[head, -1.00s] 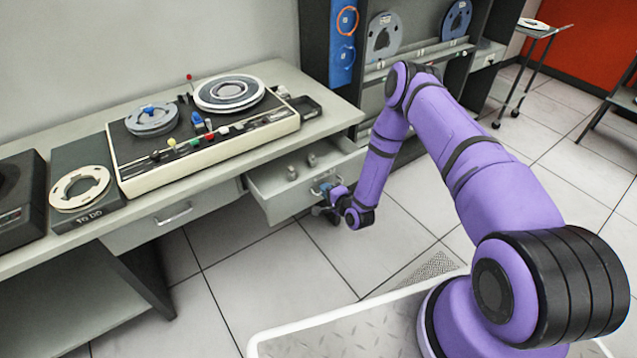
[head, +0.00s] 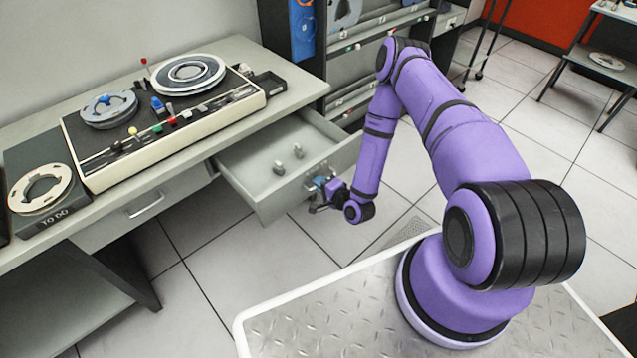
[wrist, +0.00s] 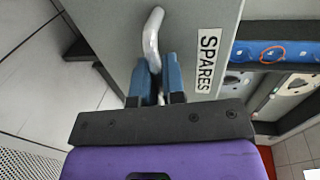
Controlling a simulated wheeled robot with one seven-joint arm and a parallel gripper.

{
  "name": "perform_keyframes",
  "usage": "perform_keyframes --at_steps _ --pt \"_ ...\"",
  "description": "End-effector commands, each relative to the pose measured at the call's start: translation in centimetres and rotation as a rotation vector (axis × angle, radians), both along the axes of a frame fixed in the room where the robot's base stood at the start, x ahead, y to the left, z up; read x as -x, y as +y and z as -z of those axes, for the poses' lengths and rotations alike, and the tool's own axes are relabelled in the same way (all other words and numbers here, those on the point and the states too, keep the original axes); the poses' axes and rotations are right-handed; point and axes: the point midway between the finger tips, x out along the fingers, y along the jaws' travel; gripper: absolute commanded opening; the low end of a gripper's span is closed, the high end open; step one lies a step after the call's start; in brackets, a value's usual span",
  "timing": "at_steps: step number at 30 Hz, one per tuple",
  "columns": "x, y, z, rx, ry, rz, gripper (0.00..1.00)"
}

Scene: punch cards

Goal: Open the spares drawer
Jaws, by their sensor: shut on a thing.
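The spares drawer (head: 255,180) stands pulled out from under the desk, with a few small grey items inside. In the wrist view its front panel (wrist: 205,15) carries a label reading SPARES. The pale bar handle (wrist: 152,38) is on that front. My gripper (wrist: 157,75) is shut on the handle, with blue fingers on either side of the bar. In the head view my gripper (head: 318,188) is at the drawer's front, and the handle is mostly hidden there.
A second drawer (head: 150,205) to the left is shut. A tape deck (head: 165,125) and a TO DO tray (head: 42,190) stand on the desk (head: 235,60). Open tiled floor (head: 290,250) lies in front of the drawer. Shelving stands behind at the right.

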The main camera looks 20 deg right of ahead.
Motion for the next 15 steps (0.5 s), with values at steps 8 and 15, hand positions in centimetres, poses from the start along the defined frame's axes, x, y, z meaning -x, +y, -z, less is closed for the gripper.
perform_keyframes --at_steps 8,15 --pt "-0.01 0.04 -0.01 0.0 0.0 -0.001 0.35" --pt "0.09 -0.04 -0.01 0.0 0.001 0.0 0.35"
